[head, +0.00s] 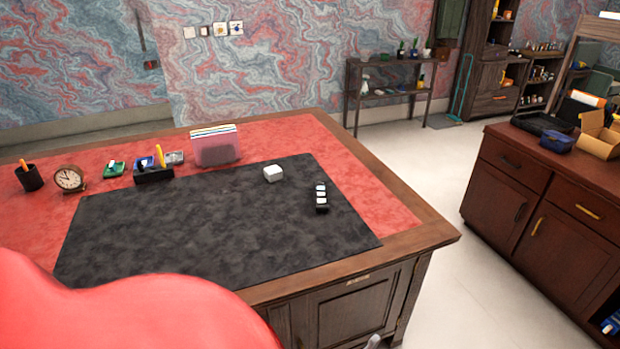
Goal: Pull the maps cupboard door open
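The wooden desk (424,240) fills the left and middle of the head view. Its near front has a dark panelled cupboard door (352,308) with a small label plate (358,279) above it. The door looks shut; its lower part is cut off by the frame. A small grey metallic piece (373,342) shows at the bottom edge in front of the door; I cannot tell whether it is a handle or part of a gripper. A large red link of mine covers the lower left and hides the desk's near left part. Neither gripper can be made out.
On the desk lie a black mat (200,230), a clock (69,179), a pen cup (29,177), a file holder (215,147) and a white block (273,173). A brown cabinet (530,200) stands at the right, with clear pale floor (450,300) between.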

